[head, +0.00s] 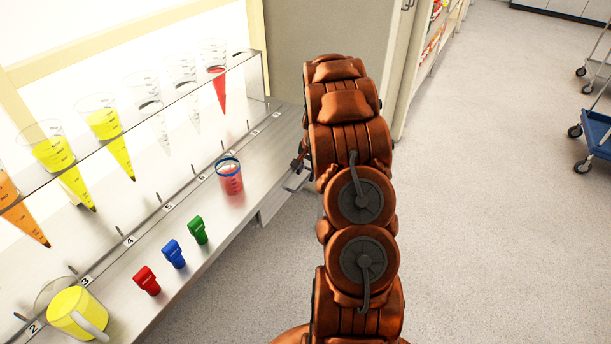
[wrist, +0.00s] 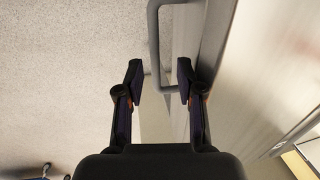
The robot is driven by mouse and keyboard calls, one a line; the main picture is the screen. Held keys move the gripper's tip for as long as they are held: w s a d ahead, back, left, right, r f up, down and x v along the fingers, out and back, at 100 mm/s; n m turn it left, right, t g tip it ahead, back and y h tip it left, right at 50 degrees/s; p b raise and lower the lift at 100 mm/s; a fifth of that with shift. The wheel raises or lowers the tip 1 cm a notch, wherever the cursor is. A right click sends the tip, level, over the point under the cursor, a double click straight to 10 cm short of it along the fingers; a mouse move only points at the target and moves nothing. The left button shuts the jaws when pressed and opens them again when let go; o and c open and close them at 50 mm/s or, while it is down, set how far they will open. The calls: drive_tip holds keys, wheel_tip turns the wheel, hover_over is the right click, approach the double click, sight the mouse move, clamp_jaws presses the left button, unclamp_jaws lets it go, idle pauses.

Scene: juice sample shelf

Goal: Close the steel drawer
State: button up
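The steel drawer (head: 278,204) juts out below the front edge of the steel bench in the head view, partly hidden by my arm. In the wrist view, its front (wrist: 188,32) runs beside a grey bar handle (wrist: 154,38). My gripper (wrist: 160,78) is open, with its two dark fingertips apart. The lower bend of the handle lies between or just beyond the fingertips; I cannot tell whether they touch it. In the head view, my arm hides most of the gripper, and only a small part shows at the bench edge.
The steel bench (head: 190,255) holds a red-filled beaker (head: 230,180), a yellow jug (head: 78,312), and red (head: 147,280), blue (head: 174,254) and green (head: 198,230) clips. A clear rack above holds several cone-shaped vessels. A blue cart (head: 598,130) stands far right. The floor between is clear.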

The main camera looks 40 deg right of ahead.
wheel_tip(320, 180, up, 9)
drive_tip(key=s, duration=0.1)
drive_tip(key=shift+s+d, duration=0.2)
drive_tip(key=shift+s, duration=0.15)
drive_tip(key=shift+r, duration=0.1)
drive_tip(key=s+a+r+n+g+p, duration=0.1)
drive_tip(key=s+a+r+n+p, duration=0.15)
drive_tip(key=a+r, duration=0.4)
drive_tip(key=s+a+r+n+p, duration=0.1)
drive_tip(key=s+a+r+n, duration=0.2)
drive_tip(key=a, duration=0.6)
drive_tip(key=s+a+r+n+g+p, duration=0.1)
drive_tip(key=s+a+r, duration=0.35)
drive_tip(key=a, duration=0.35)
drive_tip(key=s+a+r+n+g+p, duration=0.1)
drive_tip(key=s+a+r+n+p, duration=0.1)
drive_tip(key=s+a, duration=0.4)
drive_tip(key=s+a+r+n+g+p, duration=0.1)
drive_tip(key=s+a+r+n+p, duration=0.2)
drive_tip(key=s, duration=1.3)
drive_tip(key=a+r+n, duration=0.2)
drive_tip(key=a+n, duration=0.1)
drive_tip(key=a, duration=0.1)
drive_tip(key=shift+a+h, duration=0.25)
drive_tip(key=shift+h, duration=0.05)
